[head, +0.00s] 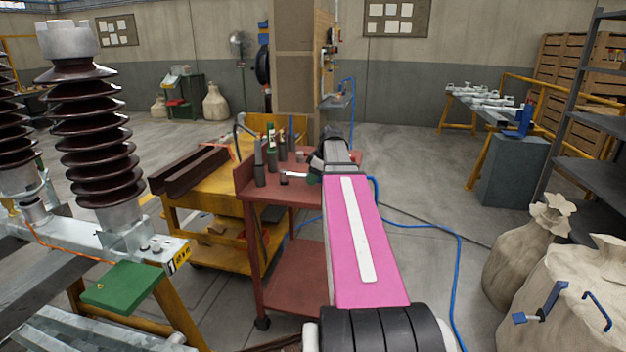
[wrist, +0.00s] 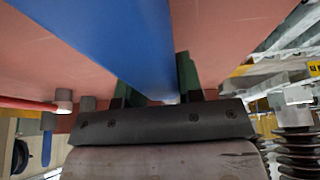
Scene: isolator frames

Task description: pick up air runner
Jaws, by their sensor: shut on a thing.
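My gripper (wrist: 155,80) shows in the wrist view with two dark green fingers on either side of a long blue body. I take this blue body to be the air runner (wrist: 125,35); its ends are not clear. The fingers are shut on it. In the head view my gripper (head: 315,174) is at the top of the red cart (head: 247,184), at its right side. My pink arm hides part of the cart, and the air runner cannot be made out there.
Several dark upright tools, one of them a standing tool (head: 259,165), are on the cart's left side. A yellow cart (head: 180,218) stands left of it. A blue hose (head: 440,232) lies on the floor at right. Sacks (head: 525,255) and dark shelves (head: 590,130) are further right.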

